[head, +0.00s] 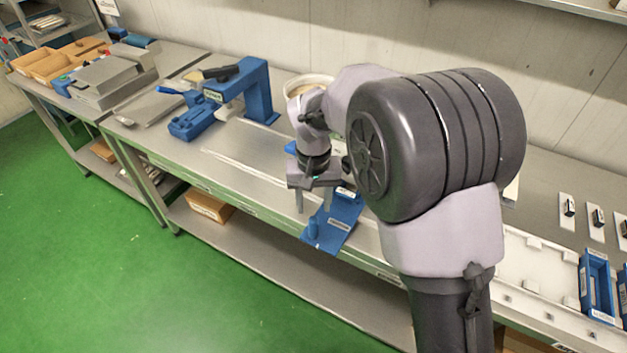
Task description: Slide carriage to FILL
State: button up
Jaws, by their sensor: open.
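A blue plate-like part (339,223), which looks like the carriage, sits at the front edge of the bench below my gripper. It has a short upright post (311,231) at its front left and a pale label whose text is too small to read. My gripper (313,208) points down with its two fingers apart, above and just behind the post. I cannot tell whether a finger touches the blue part. My arm hides the area to the right and behind it. No FILL mark is legible.
A blue press-like frame (258,90) with a black lever stands at the bench's back left. A pale strip (245,164) runs along the bench towards the blue part. A round tub (307,84) stands behind my wrist. Blue bins (597,288) are at right.

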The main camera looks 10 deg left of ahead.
notch_tip(320, 180, up, 7)
jog(key=p, duration=0.1)
dwell(0.3)
jog(key=s+d+r+m+t+y+b, duration=0.1)
jog(key=s+d+r+m+b, duration=0.15)
jog(key=s+d, duration=0.2)
jog(key=s+d+r+m+t+b, duration=0.1)
jog(key=s+d+r+b, duration=0.2)
jog(key=d, duration=0.3)
jog(key=s+d+f+m+t+b, duration=0.1)
jog(key=s+d+m+t+b, duration=0.1)
jog(key=s, duration=0.5)
jog(key=s+d+f+m+t+y+b, duration=0.1)
jog(key=s+d+f+b, duration=0.1)
jog(key=s+d, duration=0.3)
jog(key=shift+s+d+f+m+t, duration=0.15)
jog(key=shift+s+d+m+t, duration=0.2)
jog(key=shift+s, duration=0.85)
